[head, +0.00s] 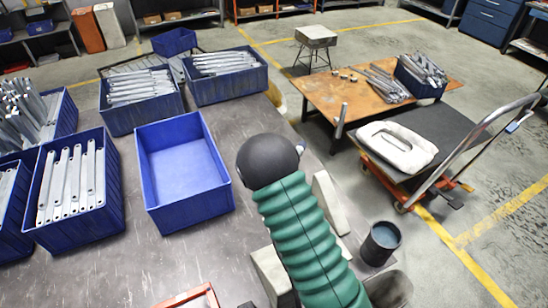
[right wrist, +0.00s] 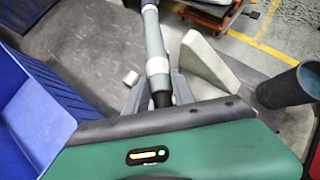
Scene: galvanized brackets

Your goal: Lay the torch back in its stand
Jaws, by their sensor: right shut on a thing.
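My right gripper (right wrist: 158,98) shows in the right wrist view, its grey fingers on both sides of the torch's black section. The torch (right wrist: 154,48) is a grey-green rod with a pale ring, pointing away from the gripper. In the head view my green ribbed right arm hides the gripper and most or all of the torch. A pale wedge-shaped block (right wrist: 204,62), also in the head view (head: 328,203), stands right of the torch; another pale block (head: 270,274) is left of the arm. I cannot tell whether these form the stand. My left gripper is not in view.
A dark cup (head: 381,245) stands right of the arm, also in the wrist view (right wrist: 288,88). An empty blue bin (head: 218,178) is left of the arm. Several bins of brackets (head: 140,120) fill the table's left and back. An orange-edged item (head: 188,298) lies in front.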

